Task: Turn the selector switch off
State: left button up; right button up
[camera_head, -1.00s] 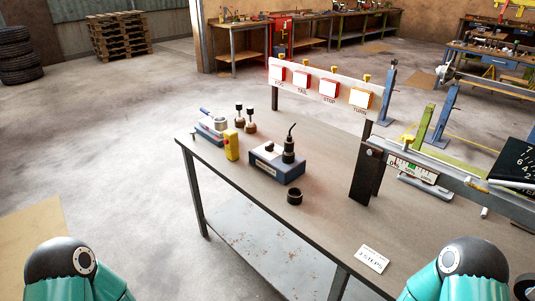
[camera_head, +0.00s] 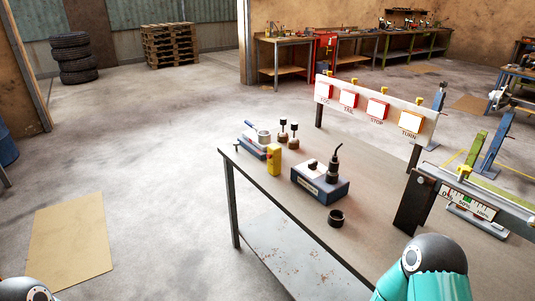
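A blue-grey box (camera_head: 318,186) stands on the workbench. It carries a black upright lever or plug (camera_head: 334,168) and a small dark knob (camera_head: 312,164); I cannot tell which part is the selector switch or how it is set. My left arm shows only as a dark joint at the bottom left corner, and my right arm as a dark and teal joint at the bottom right. Neither gripper is in the picture.
The workbench (camera_head: 262,207) has a black ring (camera_head: 336,218) near its front edge. A lamp board (camera_head: 368,106) stands along its back. A measuring beam (camera_head: 475,204) is at the right. Open floor lies left, with a brown mat (camera_head: 70,240).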

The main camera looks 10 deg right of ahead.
aim_at(313, 166)
jog(key=u, duration=0.25)
jog(key=i, duration=1)
jog(key=z, duration=0.25)
